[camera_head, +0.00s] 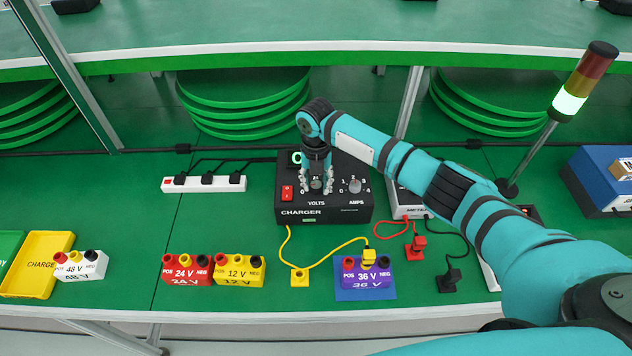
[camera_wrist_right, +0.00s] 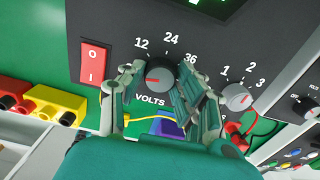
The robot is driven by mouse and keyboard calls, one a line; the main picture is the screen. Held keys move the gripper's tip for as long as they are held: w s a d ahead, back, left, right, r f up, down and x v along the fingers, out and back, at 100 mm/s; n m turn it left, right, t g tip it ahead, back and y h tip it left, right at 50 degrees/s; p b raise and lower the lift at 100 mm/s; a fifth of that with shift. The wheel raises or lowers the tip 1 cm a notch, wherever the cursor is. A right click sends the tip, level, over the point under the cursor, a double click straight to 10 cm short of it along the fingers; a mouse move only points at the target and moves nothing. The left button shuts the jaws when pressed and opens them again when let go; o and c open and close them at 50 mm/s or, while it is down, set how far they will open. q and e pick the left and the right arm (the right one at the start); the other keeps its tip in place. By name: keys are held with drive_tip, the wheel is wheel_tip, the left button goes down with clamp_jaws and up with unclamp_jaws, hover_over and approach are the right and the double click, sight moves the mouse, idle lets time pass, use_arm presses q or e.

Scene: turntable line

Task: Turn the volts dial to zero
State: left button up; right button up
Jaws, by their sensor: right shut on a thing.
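The black charger (camera_head: 325,212) stands on the green bench, with its VOLTS dial (camera_head: 316,184) on top. The dial (camera_wrist_right: 159,75) is a dark round knob in the right wrist view, marked 12, 24 and 36. A short red pointer on it points left, below the 12; the left finger covers the scale there. My right gripper (camera_head: 317,189) is over the dial from above. Its fingers (camera_wrist_right: 160,84) are on either side of the knob and shut on it. My left gripper is not in view.
The AMPS dial (camera_head: 354,186) is just right of the gripper, and the red switch (camera_head: 287,192) is to its left. A purple 36 V battery (camera_head: 366,279) with a yellow plug stands in front. Yellow cable (camera_head: 325,262) crosses the bench.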

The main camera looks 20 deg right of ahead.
sight(316, 184)
drive_tip(key=shift+w+r, duration=0.1)
drive_tip(key=shift+r, duration=0.05)
drive_tip(key=o, duration=1.1)
drive_tip(key=shift+o, duration=0.2)
wheel_tip(316, 184, up, 12)
